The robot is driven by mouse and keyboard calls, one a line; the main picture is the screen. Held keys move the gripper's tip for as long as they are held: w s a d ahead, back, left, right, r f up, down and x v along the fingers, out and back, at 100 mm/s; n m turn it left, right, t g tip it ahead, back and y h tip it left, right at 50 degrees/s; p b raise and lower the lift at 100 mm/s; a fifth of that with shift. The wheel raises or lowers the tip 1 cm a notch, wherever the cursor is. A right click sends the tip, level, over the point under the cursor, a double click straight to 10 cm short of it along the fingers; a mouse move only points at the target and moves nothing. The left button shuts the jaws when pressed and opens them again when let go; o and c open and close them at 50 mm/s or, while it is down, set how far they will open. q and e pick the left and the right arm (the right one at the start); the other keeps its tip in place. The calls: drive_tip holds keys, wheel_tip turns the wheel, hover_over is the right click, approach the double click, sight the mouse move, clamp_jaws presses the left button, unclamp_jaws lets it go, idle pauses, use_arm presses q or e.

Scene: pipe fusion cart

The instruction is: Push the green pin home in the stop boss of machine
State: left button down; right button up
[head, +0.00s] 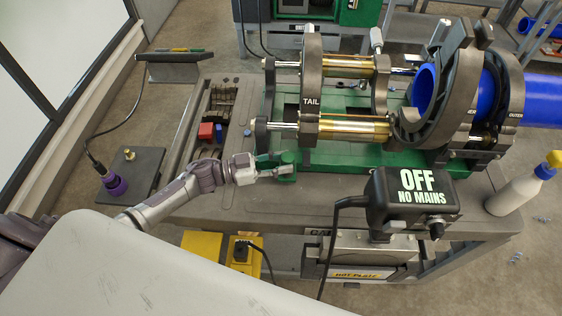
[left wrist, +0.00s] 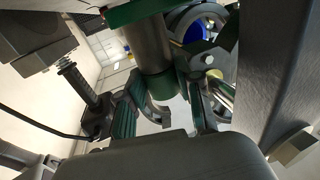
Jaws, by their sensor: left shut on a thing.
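My left gripper (head: 276,168) reaches in from the left to the near left corner of the machine's green base. Its fingers are shut around a small green part, which I take for the green pin, at the green stop boss (head: 288,161). In the left wrist view the fingers (left wrist: 160,103) close near a grey cylinder (left wrist: 149,45) with a green collar (left wrist: 164,84). The fingers hide much of the pin, so I cannot tell how deep it sits. My right gripper is not in view.
The clamp marked TAIL (head: 311,102) and brass-coloured cylinders (head: 345,128) stand just behind. A black box marked OFF NO MAINS (head: 415,196) is to the right. A blue pipe (head: 540,99) sits in the right clamps. A white bottle (head: 512,194) stands at the cart's right end.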

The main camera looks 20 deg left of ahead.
use_arm(q)
drive_tip(key=c, duration=1.1)
unclamp_jaws()
drive_tip(key=shift+s+f, duration=0.1)
drive_tip(key=shift+f, duration=0.15)
drive_tip(key=o, duration=0.4)
drive_tip(key=shift+f, duration=0.1)
drive_tip(key=v, duration=1.2)
